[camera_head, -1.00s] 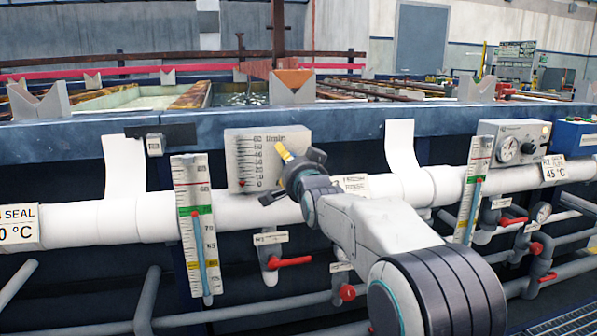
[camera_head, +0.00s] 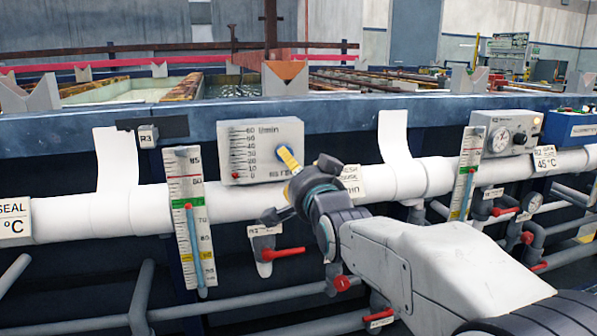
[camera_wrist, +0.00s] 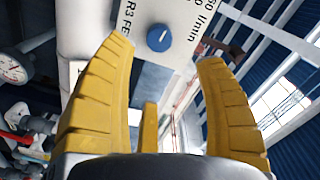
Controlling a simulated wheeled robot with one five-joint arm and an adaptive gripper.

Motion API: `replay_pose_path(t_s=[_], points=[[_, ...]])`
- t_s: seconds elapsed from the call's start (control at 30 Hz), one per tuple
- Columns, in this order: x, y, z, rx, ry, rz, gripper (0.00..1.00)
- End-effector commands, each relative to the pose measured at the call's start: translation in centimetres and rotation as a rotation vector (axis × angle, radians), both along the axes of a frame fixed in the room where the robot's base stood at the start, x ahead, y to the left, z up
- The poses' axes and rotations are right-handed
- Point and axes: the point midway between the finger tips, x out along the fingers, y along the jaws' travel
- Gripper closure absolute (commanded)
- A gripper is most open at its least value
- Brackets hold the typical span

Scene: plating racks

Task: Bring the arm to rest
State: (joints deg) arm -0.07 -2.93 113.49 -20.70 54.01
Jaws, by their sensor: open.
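My gripper (camera_head: 290,160) is in front of the white flow meter box (camera_head: 245,150), near its right side. My arm reaches from the lower right corner toward the box.
A white pipe (camera_head: 95,215) runs behind my gripper. Red-handled valves (camera_head: 290,252) hang below it. A thermometer scale (camera_head: 187,215) stands left, another (camera_head: 467,170) right. A dial box (camera_head: 500,135) is at the right. Tanks lie beyond the blue ledge (camera_head: 340,113).

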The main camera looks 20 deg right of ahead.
Motion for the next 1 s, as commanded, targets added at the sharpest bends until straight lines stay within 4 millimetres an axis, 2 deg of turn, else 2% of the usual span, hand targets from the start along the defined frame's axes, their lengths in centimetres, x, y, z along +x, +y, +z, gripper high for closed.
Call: replay_pose_path(t_s=[0.37,0.57,0.77,1.0], points=[[-0.1,0.0,0.0,-0.001,0.001,0.000,0.36],[-0.8,0.0,1.2,-0.034,0.046,0.000,0.36],[-3.2,0.0,3.3,-0.140,0.187,0.012,0.36],[-7.6,-0.1,5.2,-0.298,0.398,0.058,0.36]])
